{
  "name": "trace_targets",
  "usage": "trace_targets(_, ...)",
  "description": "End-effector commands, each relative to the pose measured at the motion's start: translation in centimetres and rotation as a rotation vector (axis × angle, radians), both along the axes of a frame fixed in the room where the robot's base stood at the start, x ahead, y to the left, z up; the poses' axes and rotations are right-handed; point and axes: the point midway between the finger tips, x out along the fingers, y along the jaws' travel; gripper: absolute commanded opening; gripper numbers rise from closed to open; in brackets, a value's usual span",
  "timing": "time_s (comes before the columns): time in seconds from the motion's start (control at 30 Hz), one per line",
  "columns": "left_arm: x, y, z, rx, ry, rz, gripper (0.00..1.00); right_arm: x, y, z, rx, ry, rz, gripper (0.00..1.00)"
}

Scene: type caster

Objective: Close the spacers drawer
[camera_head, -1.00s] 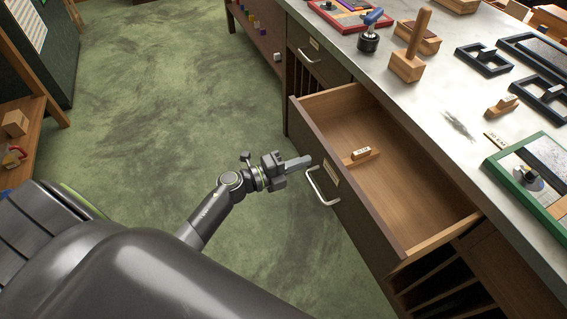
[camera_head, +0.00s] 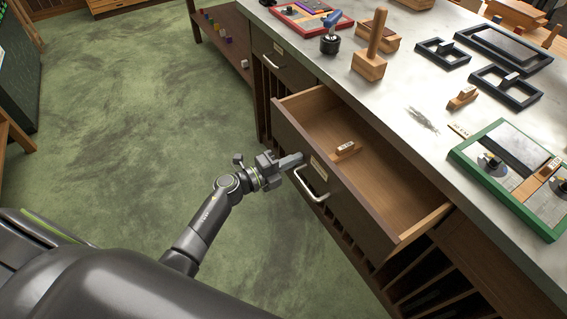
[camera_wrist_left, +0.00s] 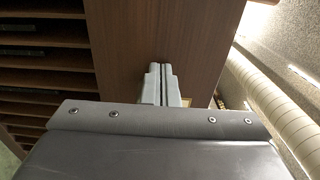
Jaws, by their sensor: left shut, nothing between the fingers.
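The open drawer (camera_head: 398,208) sticks out of the dark cabinet under the worktop. It has a wooden inside, a dark front with a pale label and a curved metal handle (camera_head: 312,190). A small wooden block with a lettered face (camera_head: 346,148) lies inside it. My left gripper (camera_head: 296,160) is shut and empty, its fingertips at the drawer front just above the handle's left end. Whether they touch it I cannot tell. In the left wrist view the shut fingers (camera_wrist_left: 162,84) point at a brown wooden panel. My right gripper is not in view.
A shut drawer (camera_head: 283,66) is further left in the cabinet. The worktop (camera_head: 400,110) carries a blue-handled tool (camera_head: 331,36), a wooden stamp (camera_head: 371,55), black frames and a green frame (camera_head: 510,200). Open shelf slots (camera_head: 425,280) are below. Green floor (camera_head: 130,120) is clear at left.

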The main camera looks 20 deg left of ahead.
Motion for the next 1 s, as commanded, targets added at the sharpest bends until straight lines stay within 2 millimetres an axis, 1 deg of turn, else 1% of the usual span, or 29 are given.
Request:
trace_targets(0.03,1.0,-0.8,0.2,-0.004,-0.003,-0.001,0.0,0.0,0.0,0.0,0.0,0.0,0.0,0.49)
trace_targets(0.27,5.8,-4.6,-0.1,-0.003,-0.003,-0.002,0.0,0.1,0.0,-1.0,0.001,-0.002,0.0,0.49)
trace_targets(0.4,8.8,-6.9,-0.2,-0.002,-0.003,-0.003,0.0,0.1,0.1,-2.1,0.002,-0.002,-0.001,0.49)
trace_targets(0.6,12.3,-9.7,-0.3,-0.001,-0.003,-0.002,0.0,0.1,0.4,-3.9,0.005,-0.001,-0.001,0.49)
trace_targets(0.67,13.1,-10.3,-0.3,0.0,-0.002,-0.001,0.0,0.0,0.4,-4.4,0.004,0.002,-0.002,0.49)
trace_targets(0.8,14.6,-11.4,-0.2,0.0,-0.001,-0.001,0.0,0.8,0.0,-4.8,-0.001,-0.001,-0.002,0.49)
trace_targets(1.0,15.8,-12.3,-0.1,-0.001,-0.001,0.001,0.0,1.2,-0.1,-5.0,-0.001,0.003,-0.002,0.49)
